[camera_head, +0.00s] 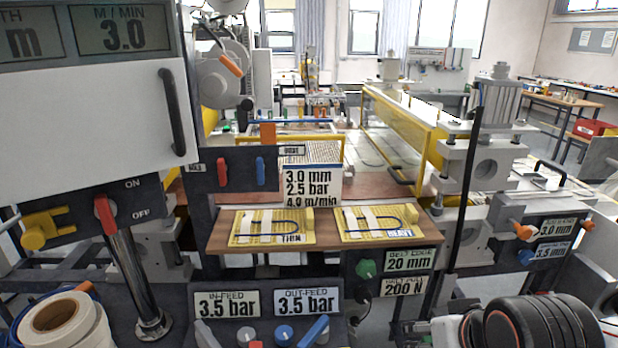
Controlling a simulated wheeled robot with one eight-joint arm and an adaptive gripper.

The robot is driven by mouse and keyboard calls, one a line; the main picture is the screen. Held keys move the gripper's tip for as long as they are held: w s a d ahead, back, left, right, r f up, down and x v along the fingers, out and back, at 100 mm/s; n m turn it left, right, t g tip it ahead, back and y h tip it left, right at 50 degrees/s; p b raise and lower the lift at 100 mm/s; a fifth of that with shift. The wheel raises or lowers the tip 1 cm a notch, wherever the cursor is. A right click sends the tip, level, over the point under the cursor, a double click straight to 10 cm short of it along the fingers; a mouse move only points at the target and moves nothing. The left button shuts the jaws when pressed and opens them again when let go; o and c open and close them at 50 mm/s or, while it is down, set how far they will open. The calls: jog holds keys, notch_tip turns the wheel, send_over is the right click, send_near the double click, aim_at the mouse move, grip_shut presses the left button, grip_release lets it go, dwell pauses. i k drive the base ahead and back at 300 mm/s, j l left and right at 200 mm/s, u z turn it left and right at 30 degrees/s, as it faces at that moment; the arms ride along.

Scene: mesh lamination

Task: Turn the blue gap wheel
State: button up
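A small blue wheel (526,257) sits on the dark machine panel at the right, beside a blue display reading 3.5 mm (551,250). Its label is too small to read surely. An orange wheel (523,232) is just above it, beside a pale display reading 3.0 mm (554,228). A dark, rounded part of my arm with an orange ring is at the bottom right, below the blue wheel in the picture and apart from it. Pale grey parts at its left may belong to my gripper (440,331); its fingers cannot be made out.
A wooden shelf (240,243) with two yellow sample boards stands in the middle. A green knob (365,269) is below its right end. A dark upright rod (466,185) stands left of the blue wheel. A lower panel (238,325) carries other knobs, including blue ones.

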aim_at(524, 257)
jog(key=k+l+z, duration=0.15)
jog(key=z, duration=0.15)
jog(key=k+l+z, duration=0.1)
jog(key=l+z, duration=0.15)
jog(key=l, duration=0.15)
jog(key=k+l+z, duration=0.1)
jog(key=l+z, duration=0.2)
